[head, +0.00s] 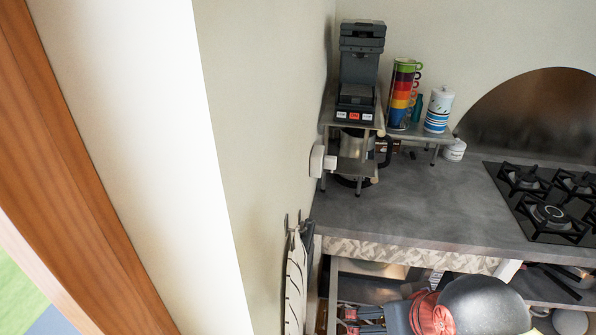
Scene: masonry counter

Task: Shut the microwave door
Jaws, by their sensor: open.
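I cannot make out a microwave or its door in the head view. My gripper is not in view either, so its place relative to the door does not show.
A grey counter (430,205) runs right from the wall to a gas hob (549,203). A dark coffee machine (360,65) stands on a small rack, beside stacked coloured cups (403,95) and a white-blue canister (438,110). A striped towel (296,280) hangs below left. Cookware (485,305) fills the space under the counter.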

